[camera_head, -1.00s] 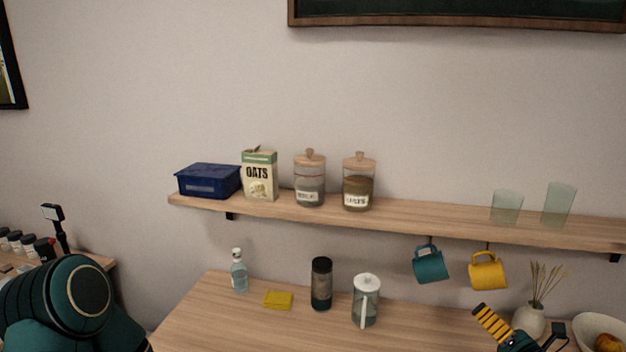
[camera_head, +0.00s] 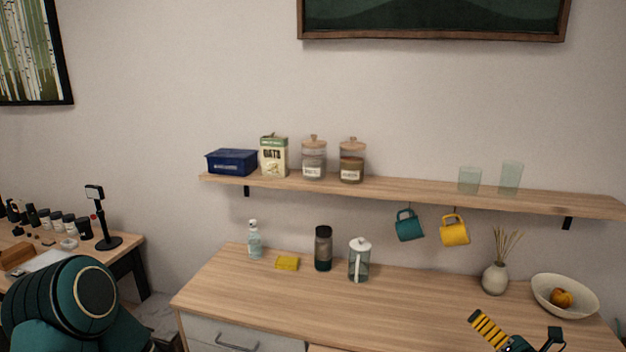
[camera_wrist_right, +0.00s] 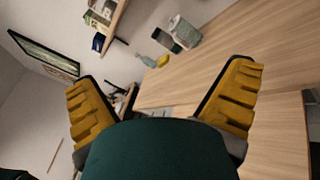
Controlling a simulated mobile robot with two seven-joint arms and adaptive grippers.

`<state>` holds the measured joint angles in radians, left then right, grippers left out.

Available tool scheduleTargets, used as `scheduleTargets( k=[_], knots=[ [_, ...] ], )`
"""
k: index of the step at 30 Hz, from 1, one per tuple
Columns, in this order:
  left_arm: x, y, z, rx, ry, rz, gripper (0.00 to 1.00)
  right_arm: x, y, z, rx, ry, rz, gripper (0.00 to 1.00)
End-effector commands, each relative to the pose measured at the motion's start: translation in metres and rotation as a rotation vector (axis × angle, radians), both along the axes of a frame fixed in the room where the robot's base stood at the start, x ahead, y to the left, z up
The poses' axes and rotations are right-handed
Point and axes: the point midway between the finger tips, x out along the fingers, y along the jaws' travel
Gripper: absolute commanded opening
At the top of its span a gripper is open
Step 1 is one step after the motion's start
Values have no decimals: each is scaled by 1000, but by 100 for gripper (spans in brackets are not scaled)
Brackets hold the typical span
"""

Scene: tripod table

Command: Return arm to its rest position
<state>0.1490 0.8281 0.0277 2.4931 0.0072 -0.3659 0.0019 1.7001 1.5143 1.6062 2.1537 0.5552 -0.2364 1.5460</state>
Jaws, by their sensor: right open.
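My right gripper (camera_head: 520,332) shows at the bottom right of the head view, in front of the wooden counter. One yellow ribbed finger is clear there, and the other is seen mostly as a dark edge. In the right wrist view the gripper (camera_wrist_right: 160,105) has its two yellow fingers wide apart, with nothing between them. It is open and empty. My left arm shows as a green rounded link at the lower left of the head view; its gripper is out of view.
The counter (camera_head: 420,305) bears a soap bottle (camera_head: 254,242), yellow sponge (camera_head: 287,263), dark canister (camera_head: 323,250), white-lidded pitcher (camera_head: 359,262), reed vase (camera_head: 495,278) and fruit bowl (camera_head: 566,298). Above, a shelf (camera_head: 415,188) carries jars; a teal mug (camera_head: 408,226) and yellow mug (camera_head: 455,231) hang beneath.

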Motion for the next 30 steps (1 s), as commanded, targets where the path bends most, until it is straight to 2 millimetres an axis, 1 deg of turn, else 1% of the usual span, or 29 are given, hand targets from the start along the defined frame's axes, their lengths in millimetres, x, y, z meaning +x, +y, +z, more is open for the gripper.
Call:
scheduleTargets(
  k=[1,2,5,6,8,9,10,11,12,13,15,17,18,20,21,24,26,27,30],
  knots=[
    [0,0,0,0,-1,-1,47,6,30,-7,-51,7,61,100],
    [0,0,1,-1,-1,-1,47,8,43,-11,-83,10,88,100],
    [1,0,0,-1,-1,-1,47,12,89,-29,-201,17,188,100],
    [1,0,0,0,-2,0,47,12,110,-37,-255,17,233,100],
    [1,0,0,0,-2,0,47,10,141,-50,-343,13,306,100],
    [1,0,0,0,-2,0,47,7,164,-61,-411,6,364,100],
    [1,0,0,0,-2,0,47,4,182,-69,-465,-1,411,100],
    [1,0,0,0,-1,-1,47,-1,200,-77,-522,-11,460,100],
    [0,0,0,0,-1,-1,47,-9,223,-90,-606,-28,529,100],
    [0,0,0,0,-1,-1,47,-16,240,-99,-669,-44,583,100],
    [0,0,1,0,-1,-1,47,-36,276,-122,-829,-94,715,100],
    [0,0,0,0,-1,-1,47,-56,300,-142,-964,-147,825,100],
    [0,0,0,0,-1,-1,47,-69,313,-154,-1053,-187,898,100],
    [0,0,0,0,-1,-1,47,-89,327,-171,-1183,-254,1004,100],
    [0,0,0,0,-1,-1,47,-102,334,-182,-1268,-304,1074,100],
    [0,0,0,0,-1,-1,47,-132,340,-206,-1475,-441,1240,100],
    [0,0,0,0,-1,-1,47,-147,339,-217,-1597,-533,1335,100],
    [0,0,0,0,-1,-1,47,-157,336,-224,-1674,-598,1397,100],
    [0,0,0,0,-1,-1,47,-173,323,-235,-1849,-759,1533,100]
  ],
)
